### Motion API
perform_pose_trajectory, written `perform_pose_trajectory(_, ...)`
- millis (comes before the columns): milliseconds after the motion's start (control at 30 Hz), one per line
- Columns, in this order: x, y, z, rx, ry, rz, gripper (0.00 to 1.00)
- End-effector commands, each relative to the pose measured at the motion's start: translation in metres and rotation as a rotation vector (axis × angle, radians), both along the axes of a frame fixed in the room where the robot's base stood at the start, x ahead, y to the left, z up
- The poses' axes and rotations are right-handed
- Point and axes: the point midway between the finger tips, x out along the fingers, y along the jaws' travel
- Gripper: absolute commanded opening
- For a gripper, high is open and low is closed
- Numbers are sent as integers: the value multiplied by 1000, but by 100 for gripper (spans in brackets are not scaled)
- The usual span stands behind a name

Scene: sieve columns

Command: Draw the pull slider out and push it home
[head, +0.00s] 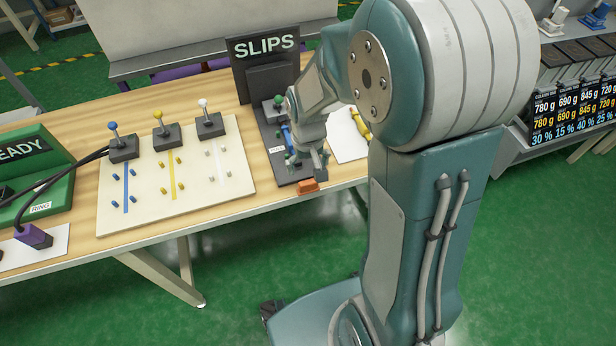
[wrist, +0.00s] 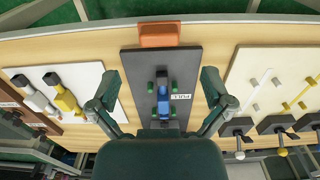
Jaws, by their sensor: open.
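The pull slider's dark board (wrist: 188,62) lies on the wooden table, with a label reading PULL beside its track. A blue piece (wrist: 163,98) with dark and green parts sits along the middle of the board; it shows partly in the head view (head: 287,136). An orange block (wrist: 158,34) is at the board's table-edge end and also shows in the head view (head: 308,186). My gripper (wrist: 155,92) is open above the board, one finger on each side of the blue piece, apart from it. My arm hides part of the board in the head view.
A cream panel (head: 200,187) with blue, yellow and white levers stands left of the board. A black SLIPS sign (head: 265,48) rises behind it. A white sheet (head: 343,148) with a yellow piece lies to the right. A green READY box (head: 40,160) is at far left.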

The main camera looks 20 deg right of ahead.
Motion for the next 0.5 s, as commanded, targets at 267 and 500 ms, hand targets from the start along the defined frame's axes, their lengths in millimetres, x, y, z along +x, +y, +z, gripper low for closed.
perform_pose_trajectory(267,0,0,38,0,0,0,100)
perform_pose_trajectory(500,0,0,42,0,2,0,100)
